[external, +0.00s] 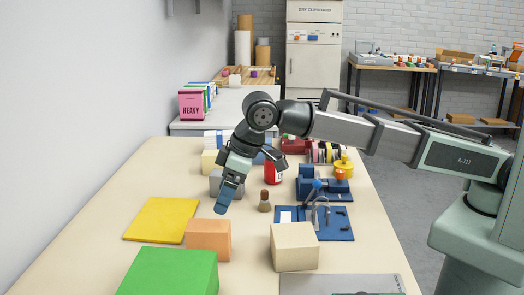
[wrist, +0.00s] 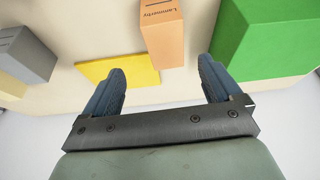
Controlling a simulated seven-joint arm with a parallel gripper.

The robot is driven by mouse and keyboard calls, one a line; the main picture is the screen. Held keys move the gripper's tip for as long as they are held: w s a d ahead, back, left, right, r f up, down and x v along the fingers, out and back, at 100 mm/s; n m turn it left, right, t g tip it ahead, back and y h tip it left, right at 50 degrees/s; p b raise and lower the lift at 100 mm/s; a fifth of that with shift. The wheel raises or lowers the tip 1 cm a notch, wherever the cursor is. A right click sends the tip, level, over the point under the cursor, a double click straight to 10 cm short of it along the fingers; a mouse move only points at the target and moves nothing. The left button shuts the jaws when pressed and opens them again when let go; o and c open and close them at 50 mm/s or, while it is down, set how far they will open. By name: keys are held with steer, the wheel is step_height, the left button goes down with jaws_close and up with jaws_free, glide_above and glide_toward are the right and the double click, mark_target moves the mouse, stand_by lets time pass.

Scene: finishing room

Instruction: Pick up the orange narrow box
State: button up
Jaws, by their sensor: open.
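The orange narrow box (external: 209,240) stands on the table between the yellow pad and the green block. In the wrist view the orange box (wrist: 163,35) shows at the top middle, with dark lettering on one face. My gripper (external: 224,203) is above the table, pointing down, just behind and above the orange box in the external view. In the wrist view my gripper (wrist: 160,68) is open, with its two blue fingers apart and nothing held. The box's near end appears ahead of the gap between the fingers; the exact distance cannot be told.
A green block (external: 169,272) stands close in front of the orange box. A flat yellow pad (external: 161,219) lies to its left. A cream block (external: 294,246) and blue tool board (external: 333,228) are to the right. A grey block (wrist: 22,55) shows at left in the wrist view.

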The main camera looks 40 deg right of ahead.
mark_target(212, 223)
steer(key=x, duration=0.8)
steer(key=shift+a, duration=0.1)
steer(key=shift+s+a+x, duration=0.1)
steer(key=shift+s+x, duration=0.05)
steer(key=shift+x, duration=1.2)
steer(key=shift+s+a+x, duration=0.15)
steer(key=shift+x, duration=1.15)
steer(key=c, duration=1.1)
steer(key=shift+c, duration=0.2)
steer(key=shift+r, duration=0.1)
